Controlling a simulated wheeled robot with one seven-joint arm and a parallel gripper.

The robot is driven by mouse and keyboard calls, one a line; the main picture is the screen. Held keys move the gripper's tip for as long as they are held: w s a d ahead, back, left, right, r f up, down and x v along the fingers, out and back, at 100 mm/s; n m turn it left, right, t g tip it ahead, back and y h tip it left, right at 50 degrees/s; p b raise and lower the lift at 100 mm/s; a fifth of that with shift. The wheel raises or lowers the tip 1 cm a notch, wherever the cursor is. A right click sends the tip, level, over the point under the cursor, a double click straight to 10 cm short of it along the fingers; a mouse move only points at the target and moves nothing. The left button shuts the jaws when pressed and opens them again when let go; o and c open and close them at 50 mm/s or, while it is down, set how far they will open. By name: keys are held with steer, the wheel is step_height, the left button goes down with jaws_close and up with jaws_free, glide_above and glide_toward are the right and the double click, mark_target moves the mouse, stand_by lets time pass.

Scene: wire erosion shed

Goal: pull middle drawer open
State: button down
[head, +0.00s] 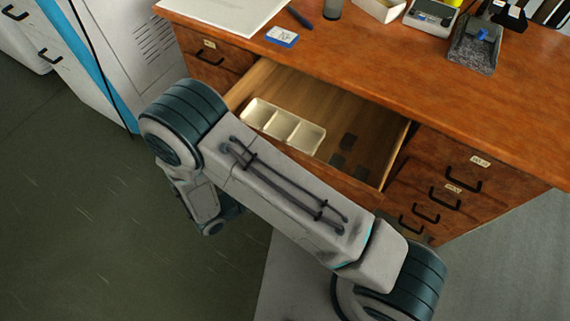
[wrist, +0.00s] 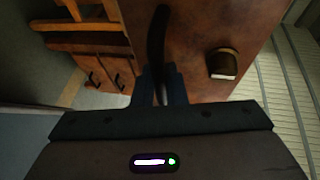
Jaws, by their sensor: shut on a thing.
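The middle drawer (head: 352,107) of the wooden desk is pulled out, with its pale inside showing. A white tray with three compartments (head: 284,126) and a few small dark flat pieces (head: 347,142) lie in it. My arm hides most of the drawer front in the head view. In the wrist view the reddish-brown drawer front (wrist: 205,30) carries a dark curved handle (wrist: 158,38) and a label holder (wrist: 223,64). My gripper (wrist: 160,88) is shut on this handle. The gripper itself is hidden in the head view.
Closed drawers with black handles flank the opening, at left (head: 212,57) and right (head: 438,185). The desktop (head: 370,55) holds paper, a blue-and-white card, a scale and a grey tray. A grey cabinet (head: 120,50) stands at left. The floor (head: 80,220) at lower left is clear.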

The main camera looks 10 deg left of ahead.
steer(key=shift+s+a, duration=0.1)
steer(key=shift+s, duration=0.3)
steer(key=c, duration=1.8)
jaws_free()
steer(key=shift+o, duration=0.2)
steer(key=v, duration=1.4)
steer(key=shift+w, duration=0.1)
